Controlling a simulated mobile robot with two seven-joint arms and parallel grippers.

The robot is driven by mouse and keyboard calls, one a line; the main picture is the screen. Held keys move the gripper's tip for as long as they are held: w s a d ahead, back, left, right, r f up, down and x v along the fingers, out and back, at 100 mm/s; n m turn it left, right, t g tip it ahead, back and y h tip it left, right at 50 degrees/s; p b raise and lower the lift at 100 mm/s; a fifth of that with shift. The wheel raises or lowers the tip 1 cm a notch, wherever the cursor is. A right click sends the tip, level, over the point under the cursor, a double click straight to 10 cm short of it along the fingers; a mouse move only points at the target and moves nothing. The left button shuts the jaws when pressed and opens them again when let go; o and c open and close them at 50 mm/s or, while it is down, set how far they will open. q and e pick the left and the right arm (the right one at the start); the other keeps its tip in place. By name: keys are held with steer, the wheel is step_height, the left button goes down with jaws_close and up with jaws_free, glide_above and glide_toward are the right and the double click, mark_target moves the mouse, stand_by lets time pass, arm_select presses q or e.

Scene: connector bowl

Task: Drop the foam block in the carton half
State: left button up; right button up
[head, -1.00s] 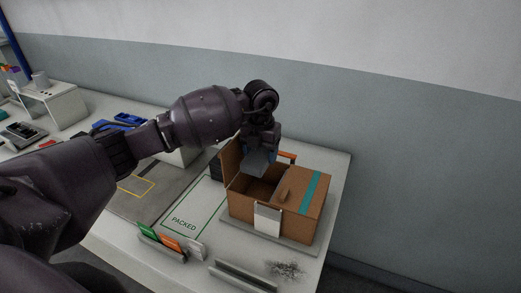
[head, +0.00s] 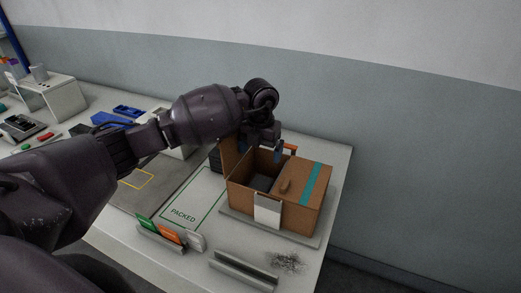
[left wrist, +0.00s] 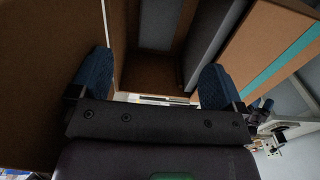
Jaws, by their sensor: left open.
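The brown carton (head: 297,203) stands on a grey base at the right end of the table, its left half open and its right half covered, with a teal strip. The grey foam block (head: 263,183) lies inside the open half, partly hidden by the walls. My left gripper (head: 262,149) is above the back of that opening, its blue fingertips apart and nothing between them. In the left wrist view the open gripper (left wrist: 157,78) faces into the carton, where grey faces and a brown floor show. My right gripper is not in view.
A raised flap (head: 230,156) stands at the carton's left side. A white card (head: 267,210) is on its front. The green-outlined PACKED area (head: 194,200) to the left is clear. Coloured cards in a holder (head: 168,235) and an empty grey rail (head: 243,270) are in front.

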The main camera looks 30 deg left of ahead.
arm_select(q)
step_height(320, 180, up, 11)
steer(key=shift+b, duration=0.3)
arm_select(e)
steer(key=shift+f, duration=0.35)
arm_select(q)
steer(key=shift+f, duration=0.1)
stand_by(0.3)
